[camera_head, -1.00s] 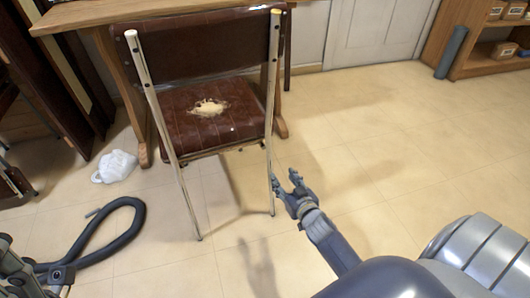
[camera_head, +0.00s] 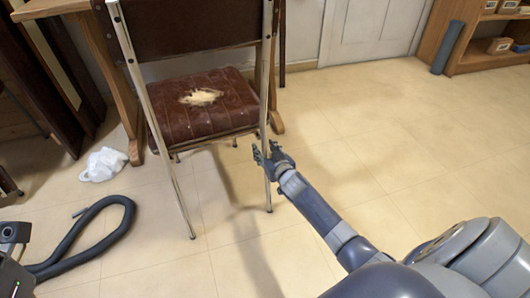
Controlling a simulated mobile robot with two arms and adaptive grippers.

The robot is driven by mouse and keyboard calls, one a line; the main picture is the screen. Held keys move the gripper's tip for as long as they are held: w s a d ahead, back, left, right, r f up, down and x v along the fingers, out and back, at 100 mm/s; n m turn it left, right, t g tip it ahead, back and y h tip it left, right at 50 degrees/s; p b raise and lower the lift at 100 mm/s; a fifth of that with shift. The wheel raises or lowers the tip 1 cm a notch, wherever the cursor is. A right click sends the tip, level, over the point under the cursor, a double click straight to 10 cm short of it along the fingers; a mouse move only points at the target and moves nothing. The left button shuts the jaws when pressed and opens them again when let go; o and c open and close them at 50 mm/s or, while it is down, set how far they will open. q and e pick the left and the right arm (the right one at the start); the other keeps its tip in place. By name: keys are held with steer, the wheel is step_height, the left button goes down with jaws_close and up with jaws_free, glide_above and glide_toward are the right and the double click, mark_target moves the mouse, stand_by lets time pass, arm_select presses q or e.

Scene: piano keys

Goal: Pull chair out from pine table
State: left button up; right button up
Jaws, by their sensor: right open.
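The chair (camera_head: 203,108) has a dark red-brown torn seat, a dark backrest (camera_head: 185,30) and metal legs. It stands upright with its back towards me, its seat partly under the pine table (camera_head: 50,8). My right gripper (camera_head: 262,155) is open at the chair's right rear leg (camera_head: 267,190), with its fingers at or around the metal tube. I cannot tell whether they touch it. My left gripper is not in view.
A black hose (camera_head: 115,238) lies on the floor at the lower left, and a crumpled white bag (camera_head: 103,164) lies by the table leg. Wooden shelves (camera_head: 485,45) stand at the upper right. The floor on the right is clear.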

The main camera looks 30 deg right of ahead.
jaws_close()
steer(key=shift+s, duration=0.1)
